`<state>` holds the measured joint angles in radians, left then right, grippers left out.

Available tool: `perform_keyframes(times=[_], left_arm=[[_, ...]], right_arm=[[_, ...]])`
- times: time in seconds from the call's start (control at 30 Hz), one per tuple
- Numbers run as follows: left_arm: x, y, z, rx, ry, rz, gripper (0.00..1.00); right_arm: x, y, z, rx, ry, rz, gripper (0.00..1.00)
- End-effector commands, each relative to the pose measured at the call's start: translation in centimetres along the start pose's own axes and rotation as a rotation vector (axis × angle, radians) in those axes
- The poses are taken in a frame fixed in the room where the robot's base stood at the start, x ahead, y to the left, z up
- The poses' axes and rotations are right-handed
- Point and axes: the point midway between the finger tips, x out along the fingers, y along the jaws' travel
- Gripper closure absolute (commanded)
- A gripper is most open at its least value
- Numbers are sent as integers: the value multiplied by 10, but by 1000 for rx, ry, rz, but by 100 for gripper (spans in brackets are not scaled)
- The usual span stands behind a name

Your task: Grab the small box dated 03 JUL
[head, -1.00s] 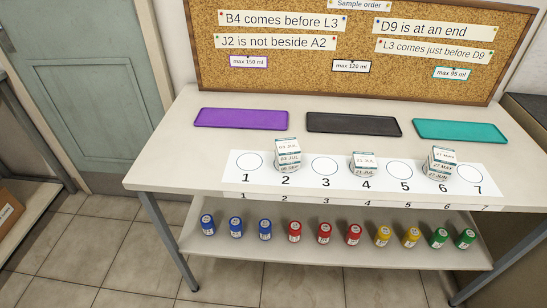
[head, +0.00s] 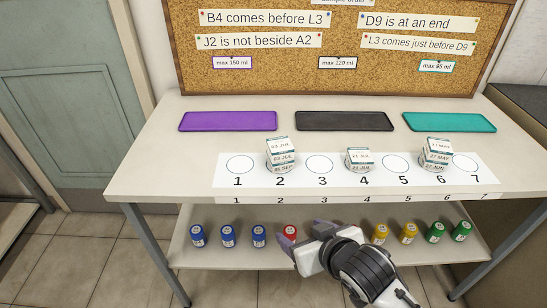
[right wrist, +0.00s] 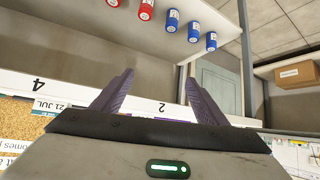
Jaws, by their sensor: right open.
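The small box dated 03 JUL (head: 283,154) is a white box on top of a stack at spot 2 in the head view. A lower box (head: 284,168) under it bears a date that seems to end in SEP. My right gripper (head: 300,232) is open and empty, in front of the table's front edge and below the tabletop, slightly right of the stack. The right wrist view shows its two purple fingers (right wrist: 159,78) spread apart with nothing between them. My left gripper is not in view.
A 21 JUL box (head: 360,160) sits at spot 4 and a MAY box stack (head: 437,155) at spot 6. Purple (head: 228,121), black (head: 344,121) and teal (head: 449,122) trays lie empty behind. Several coloured vials, one blue (head: 228,237), stand on the lower shelf.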

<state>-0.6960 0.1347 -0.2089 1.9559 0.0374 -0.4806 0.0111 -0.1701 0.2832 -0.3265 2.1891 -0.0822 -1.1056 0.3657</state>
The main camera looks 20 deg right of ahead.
Motion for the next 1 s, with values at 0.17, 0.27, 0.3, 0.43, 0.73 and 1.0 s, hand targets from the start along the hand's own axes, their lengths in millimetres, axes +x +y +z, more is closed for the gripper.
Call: perform_keyframes(times=[0.17, 0.27, 0.3, 0.43, 0.73, 1.0], left_arm=[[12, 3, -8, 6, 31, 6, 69], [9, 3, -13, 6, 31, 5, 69], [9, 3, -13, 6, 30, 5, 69], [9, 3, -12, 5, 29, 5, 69], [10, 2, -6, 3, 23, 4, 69], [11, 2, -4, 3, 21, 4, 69]], right_arm=[[-20, 20, -65, 37, 71, 100, 33], [-17, 20, -103, 47, 156, 102, 33], [-17, 20, -116, 51, 187, 104, 33], [-17, 20, -151, 63, 270, 105, 33], [15, 24, -177, 72, 309, 105, 33], [37, 25, -184, 72, 308, 102, 33]])
